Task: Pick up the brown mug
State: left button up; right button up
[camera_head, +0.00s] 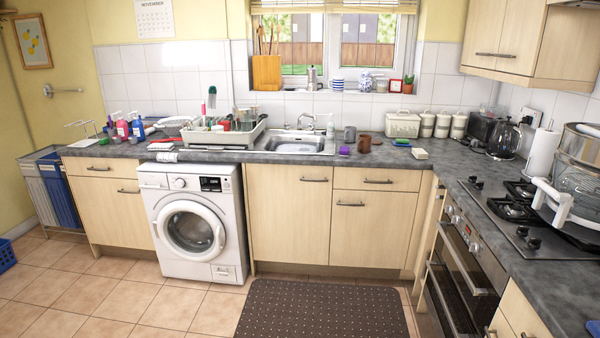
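The brown mug (364,144) stands on the grey countertop (385,158), just right of the sink (296,143). It is small and far off in this view. A grey mug (349,133) stands close behind it to the left. A purple sponge-like item (344,150) lies at its front left. I cannot make out either of my grippers in this view, and nothing is touching the mug.
A full dish rack (186,142) stands left of the sink. A small green item (401,141) and a pale block (420,153) lie right of the mug. The hob (515,205) is along the right counter. A dark mat (322,308) covers open floor before the cabinets.

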aim_at(365, 141)
jog(key=i+z, duration=0.1)
jog(key=i, duration=0.35)
jog(key=i+j+z, duration=0.15)
jog(key=i, duration=0.35)
jog(key=i+j+z, duration=0.1)
jog(key=i, duration=0.35)
jog(key=i+j+z, duration=0.1)
jog(key=i, duration=0.35)
